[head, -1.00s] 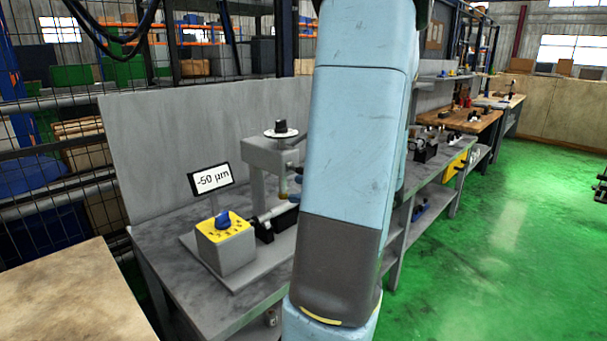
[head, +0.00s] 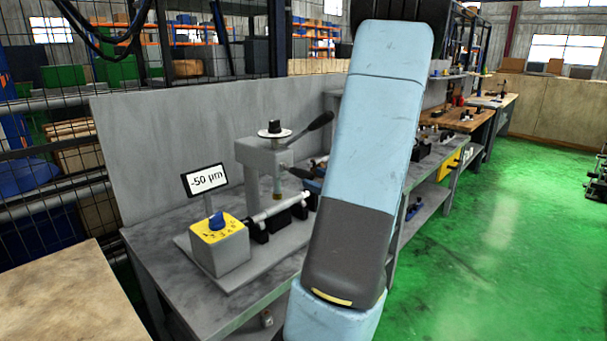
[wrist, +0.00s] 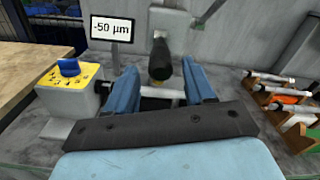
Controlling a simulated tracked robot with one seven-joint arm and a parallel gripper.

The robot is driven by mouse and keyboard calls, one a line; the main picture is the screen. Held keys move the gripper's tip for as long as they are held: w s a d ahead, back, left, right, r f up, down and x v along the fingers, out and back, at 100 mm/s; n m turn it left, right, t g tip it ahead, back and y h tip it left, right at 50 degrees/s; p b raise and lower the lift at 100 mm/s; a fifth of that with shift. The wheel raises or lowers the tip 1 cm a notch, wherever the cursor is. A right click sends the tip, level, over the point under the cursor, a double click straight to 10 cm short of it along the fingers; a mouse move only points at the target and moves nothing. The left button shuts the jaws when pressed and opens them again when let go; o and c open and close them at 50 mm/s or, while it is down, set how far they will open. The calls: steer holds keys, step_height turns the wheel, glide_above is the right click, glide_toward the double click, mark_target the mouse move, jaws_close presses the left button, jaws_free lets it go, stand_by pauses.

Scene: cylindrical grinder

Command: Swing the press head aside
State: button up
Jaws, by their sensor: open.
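The press head (head: 268,158) is a grey block on a column, with a round dial on top and a dark lever (head: 313,127) reaching out to the right. Its tip hangs over a pale rod (head: 279,207) lying in black supports. My gripper is open; contact with the lever cannot be told. In the head view my arm hides most of my gripper.
A grey box with a yellow top and blue knob (head: 218,225) stands left of the rod. A small display (head: 204,180) reads -50 µm. A rack of rods (wrist: 285,95) lies at right in the wrist view. A grey panel (head: 150,150) stands behind the bench.

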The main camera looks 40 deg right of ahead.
mark_target(293, 171)
steer(key=shift+w+a, duration=0.15)
steer(key=shift+w, duration=1.45)
steer(key=shift+w+a, duration=0.1)
steer(key=shift+w, duration=1.45)
steer(key=shift+c, duration=0.2)
jaws_close()
